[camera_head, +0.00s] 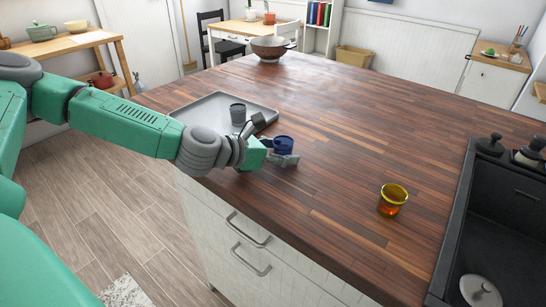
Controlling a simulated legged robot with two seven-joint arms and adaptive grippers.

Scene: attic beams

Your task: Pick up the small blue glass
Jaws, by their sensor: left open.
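The small blue glass (284,144) stands on the wooden counter, close to its left front edge. My left gripper (279,142) comes in from the left at the blue glass. One finger shows in front of the glass's base, and a dark part of the gripper shows up and to the left of it. The jaws are open, and the glass appears to be between or right beside them; I cannot tell whether they touch it. The lower part of the glass is partly hidden. My right gripper is not in view.
A grey tray (207,106) with a grey cup (238,114) lies behind my left gripper. An amber glass (392,199) stands to the right, near the dark sink (500,225). A bowl (269,48) stands at the far end. The counter's middle is clear.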

